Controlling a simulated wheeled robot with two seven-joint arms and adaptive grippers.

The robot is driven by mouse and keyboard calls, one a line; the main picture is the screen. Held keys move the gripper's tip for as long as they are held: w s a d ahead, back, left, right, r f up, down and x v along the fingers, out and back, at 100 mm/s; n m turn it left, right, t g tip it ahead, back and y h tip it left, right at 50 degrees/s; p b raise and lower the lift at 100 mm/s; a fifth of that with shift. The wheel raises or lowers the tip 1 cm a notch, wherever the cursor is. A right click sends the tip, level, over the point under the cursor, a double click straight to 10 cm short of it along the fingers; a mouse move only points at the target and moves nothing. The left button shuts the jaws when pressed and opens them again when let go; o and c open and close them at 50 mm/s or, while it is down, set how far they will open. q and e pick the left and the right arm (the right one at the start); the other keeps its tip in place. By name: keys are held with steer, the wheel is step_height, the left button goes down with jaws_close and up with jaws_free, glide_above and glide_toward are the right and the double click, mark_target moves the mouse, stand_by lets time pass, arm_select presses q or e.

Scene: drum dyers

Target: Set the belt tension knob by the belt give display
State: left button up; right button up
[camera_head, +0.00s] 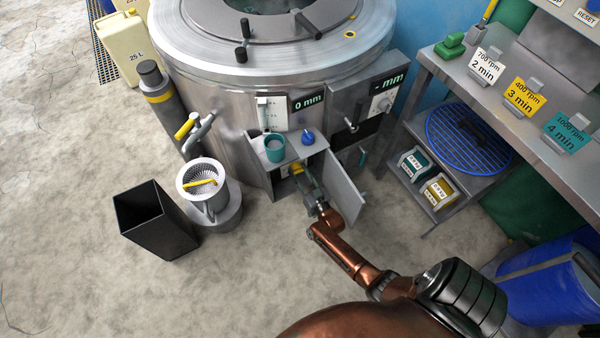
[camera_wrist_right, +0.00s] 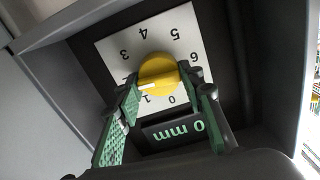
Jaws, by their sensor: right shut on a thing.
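The yellow belt tension knob (camera_wrist_right: 158,73) sits on a white dial numbered in an arc, shown upside down in the right wrist view. Its white pointer lies near 1, toward the side where 2 would be; some numbers are hidden. A display (camera_wrist_right: 174,130) beside the dial reads 0 mm in green. My right gripper (camera_wrist_right: 166,92) has its green fingers on both sides of the knob, shut on it. In the head view my right gripper (camera_head: 309,184) reaches into the open cabinet under the drum, where the yellow knob (camera_head: 297,169) shows partly. My left gripper is not in view.
The open cabinet door (camera_head: 345,188) stands right beside my right gripper. A teal cup (camera_head: 274,148) and a blue knob-topped item (camera_head: 308,137) are on the cabinet top. Panels above read 0 mm (camera_head: 308,102) and - mm (camera_head: 387,83). A black bin (camera_head: 155,222) stands left.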

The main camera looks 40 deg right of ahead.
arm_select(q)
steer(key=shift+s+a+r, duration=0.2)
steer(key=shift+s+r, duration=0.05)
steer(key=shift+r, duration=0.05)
arm_select(e)
steer(key=shift+a+n, duration=0.1)
steer(key=shift+n, duration=0.4)
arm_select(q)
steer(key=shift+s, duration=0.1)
arm_select(e)
steer(key=o, duration=1.2)
steer(key=shift+c, duration=0.2)
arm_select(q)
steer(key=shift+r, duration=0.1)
arm_select(e)
steer(key=shift+s, duration=0.1)
steer(key=v, duration=1.1)
steer(key=shift+s, duration=0.4)
steer(key=shift+a, duration=0.15)
